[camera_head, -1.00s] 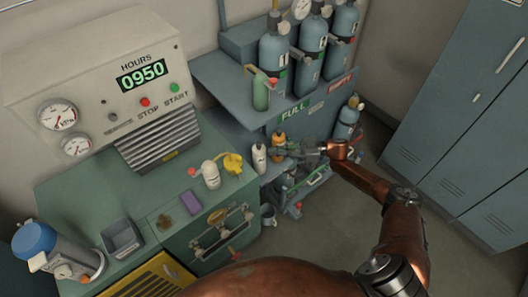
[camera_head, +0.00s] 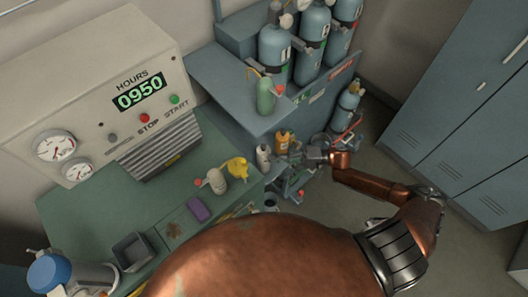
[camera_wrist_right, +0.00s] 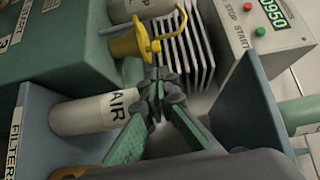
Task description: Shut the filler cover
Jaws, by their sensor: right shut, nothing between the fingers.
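A yellow capped fitting (camera_head: 238,168) stands on the green bench top, beside a cream bottle (camera_head: 217,181). The fitting also shows in the wrist view (camera_wrist_right: 128,44), with a thin curved yellow handle. It may be the filler cover; I cannot tell for sure, nor whether it is open. My right gripper (camera_head: 300,156) is right of the bench, near the orange bottle (camera_head: 284,140) and a small white bottle (camera_head: 263,157). In the wrist view my right gripper (camera_wrist_right: 158,84) is shut and empty, its tips appearing just below the yellow handle. My left gripper is not in view.
A cream bottle marked AIR (camera_wrist_right: 92,115) lies close left of the fingers in the wrist view. A blue-grey panel (camera_wrist_right: 252,115) rises on the right. The blue shelf (camera_head: 235,95) with gas cylinders (camera_head: 310,50) stands behind. Lockers (camera_head: 470,110) line the right; floor between is clear.

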